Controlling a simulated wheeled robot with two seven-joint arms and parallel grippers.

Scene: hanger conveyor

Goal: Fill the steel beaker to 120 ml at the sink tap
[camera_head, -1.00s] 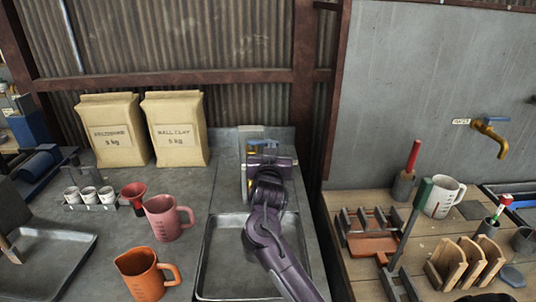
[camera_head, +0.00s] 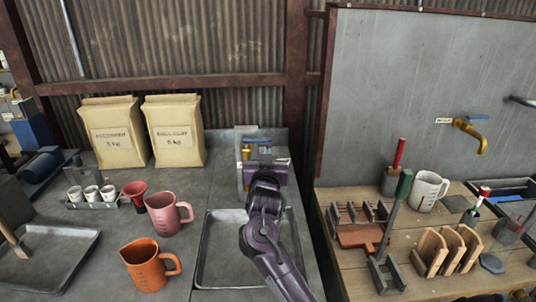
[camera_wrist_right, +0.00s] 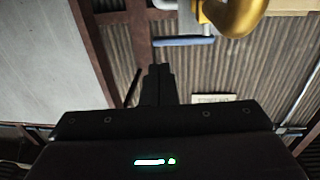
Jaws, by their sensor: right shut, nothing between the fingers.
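My right gripper (camera_head: 267,172) is over the back of the shallow metal sink basin (camera_head: 207,262), in front of the brass tap (camera_head: 246,152) with its blue lever (camera_head: 258,140). In the right wrist view its fingers (camera_wrist_right: 158,72) are shut and empty, with the brass tap (camera_wrist_right: 238,14) and blue lever (camera_wrist_right: 184,41) beyond them. A gap to the lever shows in that picture; I cannot tell its depth. I cannot pick out the steel beaker; my right arm hides part of the basin. My left gripper is not in view.
Left of the basin stand a pink jug (camera_head: 163,213) and an orange jug (camera_head: 146,266). Two paper bags (camera_head: 117,133) stand behind. The wooden bench (camera_head: 335,203) at right holds a white jug (camera_head: 428,190), racks and tools; another brass tap (camera_head: 471,132) is above it.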

